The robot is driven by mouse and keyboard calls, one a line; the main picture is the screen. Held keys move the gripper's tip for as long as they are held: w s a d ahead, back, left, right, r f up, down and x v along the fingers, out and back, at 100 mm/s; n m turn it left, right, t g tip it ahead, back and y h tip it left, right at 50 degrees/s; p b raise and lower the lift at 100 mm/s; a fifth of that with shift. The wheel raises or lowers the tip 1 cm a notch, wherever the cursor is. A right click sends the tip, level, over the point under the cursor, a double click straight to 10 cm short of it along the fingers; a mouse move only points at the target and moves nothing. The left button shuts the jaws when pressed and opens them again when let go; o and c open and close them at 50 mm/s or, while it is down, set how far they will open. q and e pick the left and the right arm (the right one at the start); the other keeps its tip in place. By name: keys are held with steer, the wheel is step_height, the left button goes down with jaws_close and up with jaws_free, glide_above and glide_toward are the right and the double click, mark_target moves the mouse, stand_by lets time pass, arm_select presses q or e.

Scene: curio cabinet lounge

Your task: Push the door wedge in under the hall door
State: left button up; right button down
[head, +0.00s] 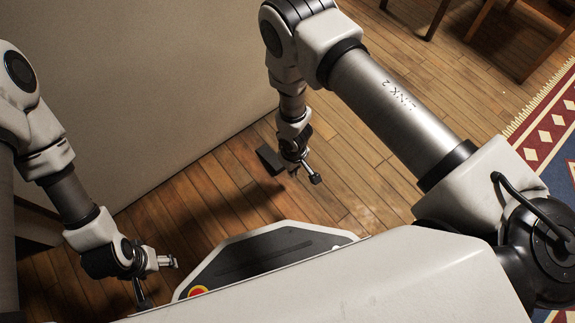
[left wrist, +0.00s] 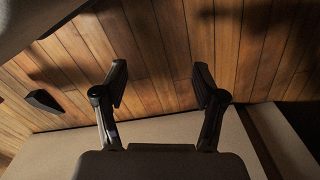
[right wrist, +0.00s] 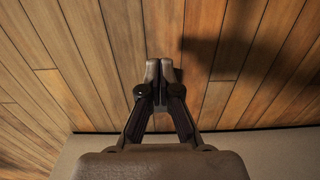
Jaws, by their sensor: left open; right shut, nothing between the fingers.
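The door wedge (left wrist: 42,100) is a small dark block lying on the floorboards, a little out from the foot of a pale panel (left wrist: 150,135), apparently the hall door. In the head view the wedge (head: 269,160) shows just left of my right gripper (head: 305,176), on the panel side; I cannot tell whether they touch. My right gripper is shut and empty; in the right wrist view its fingertips (right wrist: 160,72) meet over bare floor and the wedge is out of sight. My left gripper (head: 160,278) is open and empty, above the floor; its spread fingers (left wrist: 161,85) show in the left wrist view.
The pale panel (head: 150,90) rises along the left. My base (head: 265,250) sits close below the grippers. A patterned rug (head: 550,120) and wooden chair legs (head: 490,20) are at the right and upper right. Floorboards (head: 235,190) between the grippers are clear.

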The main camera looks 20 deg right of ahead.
mark_target(285, 175)
arm_select(q)
step_height(285, 175, down, 8)
steer(key=w+b, duration=0.1)
steer(key=b, duration=0.6)
arm_select(e)
step_height(285, 175, down, 9)
steer(key=shift+r, duration=0.2)
steer(key=p, duration=0.1)
steer(key=r+p, duration=0.1)
steer(key=p, duration=0.1)
steer(key=shift+w+a+r, duration=0.1)
steer(key=shift+w+r, duration=0.2)
steer(key=shift+w, duration=0.05)
steer(key=w+p, duration=0.2)
steer(key=p, duration=0.1)
steer(key=shift+w+a+f, duration=0.15)
steer(key=shift+a, duration=0.2)
steer(key=shift+w+a+p, duration=0.1)
steer(key=shift+w+p, duration=0.15)
steer(key=shift+p, duration=0.05)
arm_select(q)
step_height(285, 175, up, 6)
steer(key=shift+s, duration=0.4)
arm_select(e)
steer(key=shift+w+a+f, duration=0.1)
steer(key=shift+w+f, duration=0.05)
steer(key=shift+f, duration=0.1)
arm_select(q)
steer(key=shift+r, duration=0.1)
